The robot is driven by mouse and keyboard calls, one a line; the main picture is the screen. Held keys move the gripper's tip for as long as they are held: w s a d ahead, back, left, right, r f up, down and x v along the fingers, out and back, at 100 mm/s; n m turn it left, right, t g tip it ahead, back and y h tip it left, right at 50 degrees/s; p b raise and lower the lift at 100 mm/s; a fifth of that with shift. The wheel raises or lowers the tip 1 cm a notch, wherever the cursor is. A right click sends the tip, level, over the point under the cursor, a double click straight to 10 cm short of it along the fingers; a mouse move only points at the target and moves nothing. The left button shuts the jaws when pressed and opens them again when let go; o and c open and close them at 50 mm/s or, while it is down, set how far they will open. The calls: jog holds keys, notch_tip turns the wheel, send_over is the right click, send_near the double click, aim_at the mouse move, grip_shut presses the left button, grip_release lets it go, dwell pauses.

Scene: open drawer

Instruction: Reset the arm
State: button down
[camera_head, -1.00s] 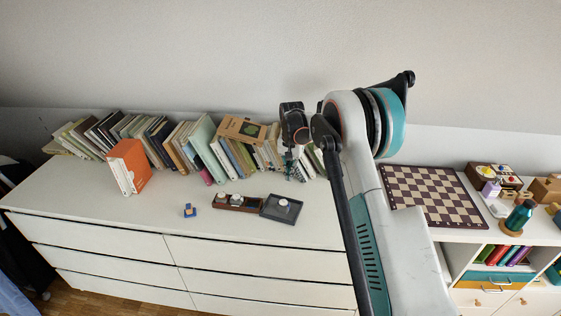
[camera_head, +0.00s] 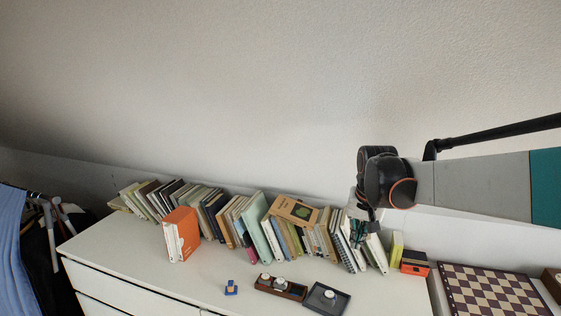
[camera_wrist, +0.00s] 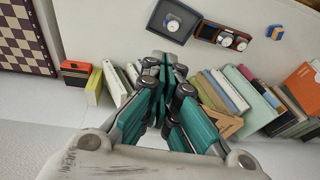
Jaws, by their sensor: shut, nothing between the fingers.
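My gripper (camera_wrist: 168,72) shows in the wrist view with its teal and grey fingers together and nothing between them. In the head view my gripper (camera_head: 366,232) hangs at the end of my arm, in front of the right end of the book row. My arm reaches in from the right edge of the head view. The white dresser (camera_head: 125,268) lies below, its drawer fronts only partly in view.
A row of leaning books (camera_head: 262,228) stands along the wall. An orange binder (camera_head: 181,235), a small blue item (camera_head: 231,287), a watch box (camera_head: 281,287) and a dark tray (camera_head: 327,299) sit on the dresser. A chessboard (camera_head: 490,292) lies at the right.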

jog(key=s+r+n+t, duration=0.1)
jog(key=s+r, duration=0.1)
jog(key=s, duration=0.6)
jog(key=s+r+n+t, duration=0.1)
jog(key=s+r, duration=0.2)
jog(key=s, duration=0.5)
jog(key=s+f+n+t, duration=0.1)
jog(key=s+f, duration=0.4)
jog(key=s, duration=0.8)
jog(key=shift+a+n+t, duration=0.2)
jog(key=shift+n+t, duration=0.1)
jog(key=shift+t, duration=0.3)
